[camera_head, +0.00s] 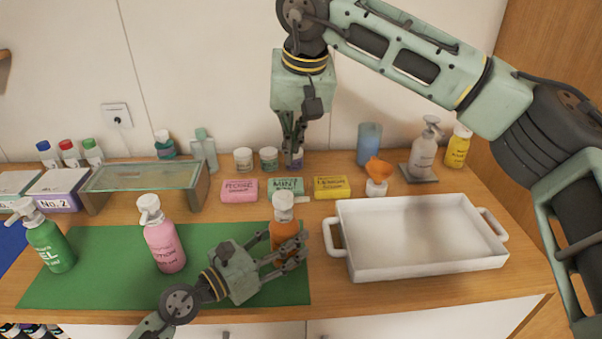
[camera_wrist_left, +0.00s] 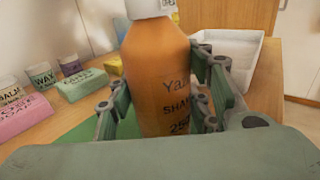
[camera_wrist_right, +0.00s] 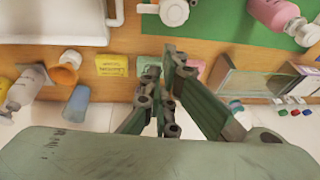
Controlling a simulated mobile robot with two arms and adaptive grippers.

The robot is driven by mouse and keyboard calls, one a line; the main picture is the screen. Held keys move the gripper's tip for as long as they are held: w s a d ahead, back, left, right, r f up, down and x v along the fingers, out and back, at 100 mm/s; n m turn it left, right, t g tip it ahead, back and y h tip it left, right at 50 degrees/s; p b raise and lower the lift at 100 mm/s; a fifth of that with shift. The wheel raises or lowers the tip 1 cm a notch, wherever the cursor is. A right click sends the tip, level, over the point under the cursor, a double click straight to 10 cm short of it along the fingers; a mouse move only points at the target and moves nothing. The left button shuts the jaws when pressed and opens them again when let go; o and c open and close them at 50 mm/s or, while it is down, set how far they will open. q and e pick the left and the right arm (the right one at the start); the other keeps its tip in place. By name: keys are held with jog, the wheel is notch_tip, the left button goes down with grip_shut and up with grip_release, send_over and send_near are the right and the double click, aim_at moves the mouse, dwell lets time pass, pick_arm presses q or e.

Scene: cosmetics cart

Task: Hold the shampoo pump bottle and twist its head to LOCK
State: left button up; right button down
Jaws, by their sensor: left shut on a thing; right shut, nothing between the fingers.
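The shampoo pump bottle (camera_head: 283,226) is orange with a white pump head (camera_head: 283,201). It stands upright at the right end of the green mat (camera_head: 205,270). My left gripper (camera_head: 290,256) is shut around its body from the front left. The left wrist view shows the bottle (camera_wrist_left: 158,75) between the two fingers, with part of its label readable; most of the head is cut off there. My right gripper (camera_head: 293,150) points down, shut and empty, above the back of the counter, well above and behind the bottle. It also shows in the right wrist view (camera_wrist_right: 166,75).
A pink lotion bottle (camera_head: 166,246) and a green bottle (camera_head: 51,246) stand on the mat. A white tray (camera_head: 342,262) lies right of the orange bottle. Soaps, including a mint one (camera_head: 285,187), lie behind it. A glass shelf (camera_head: 142,176) stands at the back left.

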aim_at(291, 199)
notch_tip(291, 199, down, 8)
jog(key=d+h, duration=0.1)
jog(key=shift+d+r+n, duration=0.2)
jog(key=shift+d+n, duration=0.05)
jog(key=shift+n, duration=0.15)
dwell(0.4)
jog(key=shift+s+d, duration=0.25)
jog(key=shift+s, duration=0.45)
jog(key=shift+w+a, duration=0.1)
